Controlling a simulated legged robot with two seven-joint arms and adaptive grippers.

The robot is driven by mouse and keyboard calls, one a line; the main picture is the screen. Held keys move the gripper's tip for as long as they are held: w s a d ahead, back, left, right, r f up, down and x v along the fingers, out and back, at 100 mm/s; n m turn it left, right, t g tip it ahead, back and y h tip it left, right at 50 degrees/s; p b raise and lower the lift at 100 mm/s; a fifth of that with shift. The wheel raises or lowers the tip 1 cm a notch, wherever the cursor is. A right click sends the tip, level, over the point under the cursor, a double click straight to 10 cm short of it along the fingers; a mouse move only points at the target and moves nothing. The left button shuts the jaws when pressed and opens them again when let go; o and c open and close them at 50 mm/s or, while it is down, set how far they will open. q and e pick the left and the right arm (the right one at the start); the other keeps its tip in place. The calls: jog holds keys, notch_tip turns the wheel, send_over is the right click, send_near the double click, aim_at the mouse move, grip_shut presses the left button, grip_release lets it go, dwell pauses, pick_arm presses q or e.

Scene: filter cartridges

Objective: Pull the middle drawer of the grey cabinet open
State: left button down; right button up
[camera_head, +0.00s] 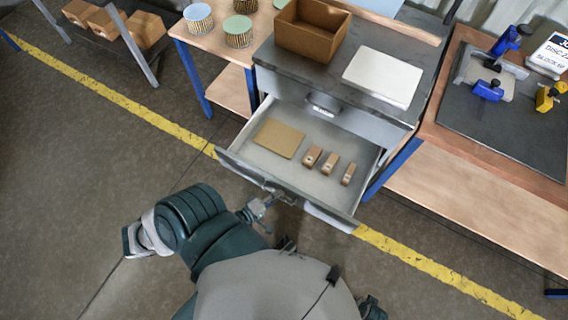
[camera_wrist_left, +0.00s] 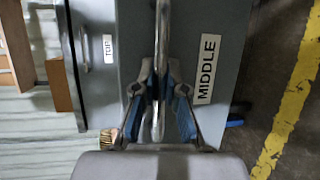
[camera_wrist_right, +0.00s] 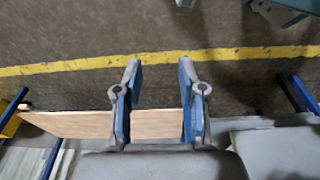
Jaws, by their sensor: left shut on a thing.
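The grey cabinet (camera_head: 330,72) stands ahead of me in the head view. Its middle drawer (camera_head: 230,160) is pulled well out, and its inside shows. The drawer front carries a MIDDLE label (camera_wrist_left: 206,69) in the left wrist view. My left gripper (camera_head: 268,201) is at the drawer front; in the left wrist view its blue-padded fingers (camera_wrist_left: 160,95) are shut on the drawer's bar handle (camera_wrist_left: 161,40). The top drawer, with its TOP label (camera_wrist_left: 108,48), stays back in the cabinet. My right gripper (camera_wrist_right: 159,75) is open and empty above the floor, away from the cabinet handle.
In the drawer lie a tan flat piece (camera_head: 278,138) and three small brown blocks (camera_head: 329,164). A brown bin (camera_head: 312,32) and a white panel (camera_head: 384,77) are on the cabinet top. Wooden benches flank the cabinet. A yellow line (camera_head: 110,100) crosses the open floor.

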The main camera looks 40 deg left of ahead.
pick_arm(q)
jog(key=s+d, duration=0.2)
jog(key=s, duration=0.5)
jog(key=shift+s+d+p, duration=0.2)
jog(key=shift+d+p, duration=0.1)
jog(key=shift+p, duration=0.05)
pick_arm(e)
jog(key=shift+s+a+f, duration=0.1)
jog(key=shift+s+f, duration=0.1)
jog(key=shift+f, duration=0.35)
jog(key=shift+s+a+f, duration=0.1)
jog(key=shift+s+f, duration=0.05)
jog(key=shift+f, duration=0.4)
pick_arm(q)
jog(key=c, duration=1.2)
grip_release()
jog(key=v, duration=1.1)
jog(key=shift+s+d+r, duration=0.2)
jog(key=shift+s, duration=0.2)
pick_arm(e)
jog(key=shift+d+f, duration=0.1)
jog(key=shift+d, duration=0.3)
pick_arm(q)
jog(key=shift+a+f, duration=0.1)
jog(key=shift+a, duration=0.05)
pick_arm(e)
jog(key=shift+a, duration=0.2)
